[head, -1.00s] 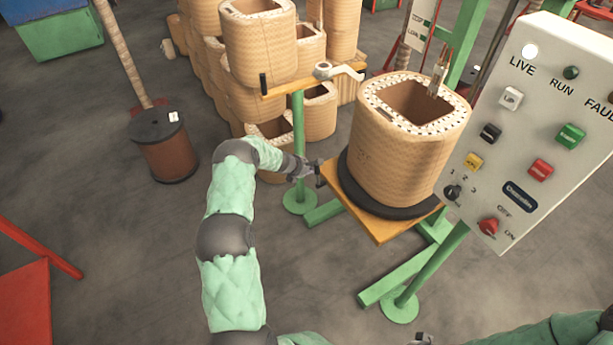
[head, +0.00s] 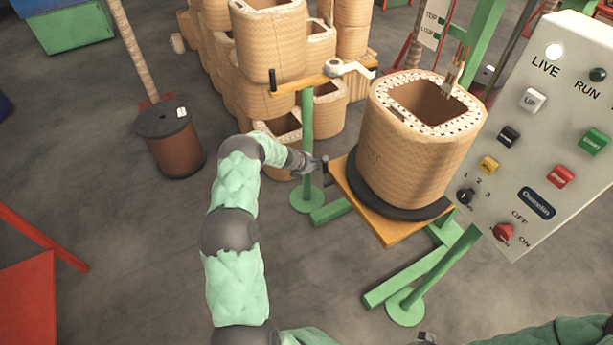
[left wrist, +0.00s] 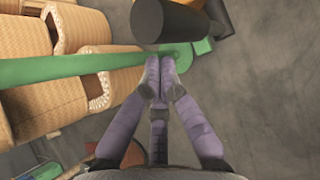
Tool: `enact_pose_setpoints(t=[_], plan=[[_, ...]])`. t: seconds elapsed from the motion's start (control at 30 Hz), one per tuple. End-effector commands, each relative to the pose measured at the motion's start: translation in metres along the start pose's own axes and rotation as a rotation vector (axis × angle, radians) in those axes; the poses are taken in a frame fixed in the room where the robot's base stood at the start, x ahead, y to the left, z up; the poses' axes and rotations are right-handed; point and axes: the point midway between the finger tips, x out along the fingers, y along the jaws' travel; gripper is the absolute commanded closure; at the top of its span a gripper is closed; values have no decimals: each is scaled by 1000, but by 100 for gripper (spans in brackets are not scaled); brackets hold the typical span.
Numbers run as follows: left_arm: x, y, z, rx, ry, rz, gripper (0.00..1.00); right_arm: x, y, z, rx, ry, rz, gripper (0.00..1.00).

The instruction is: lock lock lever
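A black upright handle (head: 325,167), which looks like the lock lever, stands at the left edge of the orange platform (head: 391,232) under the coil. It also shows as a thick black cylinder at the top of the left wrist view (left wrist: 168,20). My left gripper (head: 311,165) is just left of the handle in the head view. In the left wrist view its fingertips (left wrist: 163,72) are together with nothing seen between them, just short of the cylinder. A small part of my right gripper (head: 426,338) shows at the bottom edge; its fingers cannot be made out.
A large tan coil (head: 412,145) stands on a black disc on the platform. A control panel (head: 545,150) is at the right. Stacked coils (head: 270,45) stand behind.

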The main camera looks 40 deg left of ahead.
Motion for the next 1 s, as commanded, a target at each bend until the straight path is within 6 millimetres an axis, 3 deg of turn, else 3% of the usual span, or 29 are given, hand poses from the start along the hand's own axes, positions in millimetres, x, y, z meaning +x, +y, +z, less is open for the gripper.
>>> enact_pose_setpoints(t=[1.0], plan=[[-64, -58, -30, -1, 2, 10, 100, 0, 0, 0, 0, 0, 0, 100]])
